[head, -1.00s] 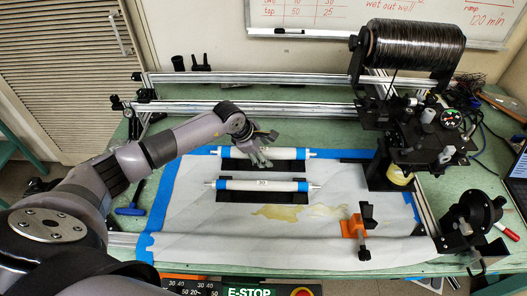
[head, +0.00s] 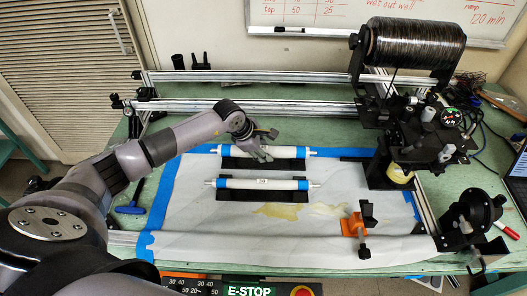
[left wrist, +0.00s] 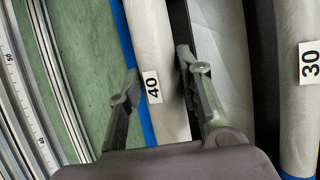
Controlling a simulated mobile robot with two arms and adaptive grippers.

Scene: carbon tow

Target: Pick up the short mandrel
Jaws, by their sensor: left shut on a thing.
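Two white mandrels with blue ends lie parallel on black holders. The rear mandrel (head: 288,151) bears a label 40 in the left wrist view (left wrist: 152,88). The front mandrel (head: 240,184) bears a label 30, also at the right of the left wrist view (left wrist: 300,90). My left gripper (head: 262,153) is shut on the rear mandrel, near its middle. In the left wrist view its fingers (left wrist: 158,78) stand either side of this mandrel. The rear mandrel still sits at its holder (head: 240,164); I cannot see any lift. My right gripper is not in view.
A white sheet edged with blue tape (head: 160,205) covers the table. An orange and black tool (head: 354,225) lies at front right. A winding machine with a black spool (head: 415,45) stands at the right. Metal rails (head: 250,107) run behind the mandrels.

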